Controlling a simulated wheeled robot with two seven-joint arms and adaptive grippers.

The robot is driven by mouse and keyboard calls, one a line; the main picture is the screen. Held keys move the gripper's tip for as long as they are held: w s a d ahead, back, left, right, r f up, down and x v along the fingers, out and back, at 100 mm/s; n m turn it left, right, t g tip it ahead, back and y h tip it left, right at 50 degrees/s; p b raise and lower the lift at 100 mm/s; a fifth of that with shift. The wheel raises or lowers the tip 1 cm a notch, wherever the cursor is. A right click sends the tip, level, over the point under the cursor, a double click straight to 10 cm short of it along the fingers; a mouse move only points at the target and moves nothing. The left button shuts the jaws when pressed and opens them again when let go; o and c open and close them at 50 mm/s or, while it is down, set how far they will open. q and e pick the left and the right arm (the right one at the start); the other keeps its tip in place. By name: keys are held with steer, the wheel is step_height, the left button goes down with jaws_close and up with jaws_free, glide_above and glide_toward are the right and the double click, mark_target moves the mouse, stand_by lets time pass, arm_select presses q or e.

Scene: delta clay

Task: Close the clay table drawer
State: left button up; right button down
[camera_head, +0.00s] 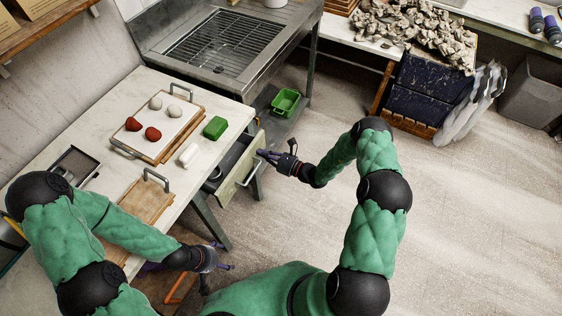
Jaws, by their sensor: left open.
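The clay table (101,95) stands at the left. Its drawer (236,176) is pulled out on the table's right side, with a pale green front and a metal handle (251,174). Part of the drawer's inside shows between the front and the table. My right gripper (263,154) is at the far end of the drawer front, with its fingertips close to the front's upper edge. I cannot tell whether they touch it, or whether the jaws are open. My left gripper (226,257) is open and empty, low beside the table's near end, away from the drawer.
On the table are a board (180,145) with red and grey clay lumps, a green block (215,127), a white roll (189,154) and a wooden board (140,205). A metal sink (225,45) adjoins behind. A green bin (286,102) sits below it. Floor to the right is clear.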

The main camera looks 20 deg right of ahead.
steer(key=b+x, duration=0.1)
steer(key=x, duration=0.7)
steer(key=shift+s, duration=0.1)
arm_select(q)
steer(key=shift+s+f, duration=0.1)
steer(key=shift+f, duration=0.6)
arm_select(e)
steer(key=shift+a+r, duration=0.1)
steer(key=shift+d, duration=0.35)
arm_select(q)
steer(key=s+r+p, duration=0.1)
steer(key=r+p, duration=0.1)
steer(key=shift+s+r, duration=0.35)
steer(key=shift+s, duration=0.05)
arm_select(e)
steer(key=v, duration=1.3)
steer(key=shift+s, duration=0.35)
